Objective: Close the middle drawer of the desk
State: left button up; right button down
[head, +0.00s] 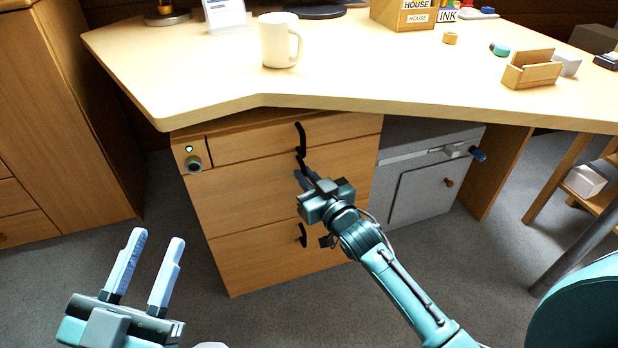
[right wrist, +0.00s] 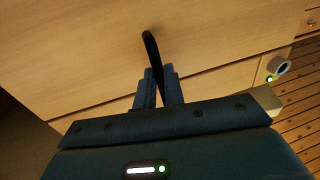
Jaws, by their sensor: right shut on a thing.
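The desk's middle drawer (head: 240,195) has a wooden front between the top drawer (head: 250,146) and the bottom drawer (head: 265,260). In the head view its front looks nearly level with the others; I cannot tell if a small gap remains. My right gripper (head: 304,180) is in front of it, shut on its black handle (head: 300,162). In the right wrist view the curved handle (right wrist: 151,48) runs between the fingers of the right gripper (right wrist: 160,75). The handle's lower part is hidden. My left gripper (head: 157,238) is open and empty, low at the left, away from the desk.
The desktop (head: 200,70) overhangs the drawers. It carries a white mug (head: 279,40) and a wooden holder (head: 531,70). A grey cabinet (head: 425,190) stands right of the drawers. A wooden cabinet (head: 60,110) is at the left. Carpet (head: 180,225) before the drawers is clear.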

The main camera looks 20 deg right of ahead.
jog(key=shift+w+r, duration=0.1)
jog(key=c, duration=1.5)
grip_release()
pick_arm(q)
jog(key=shift+f, duration=0.1)
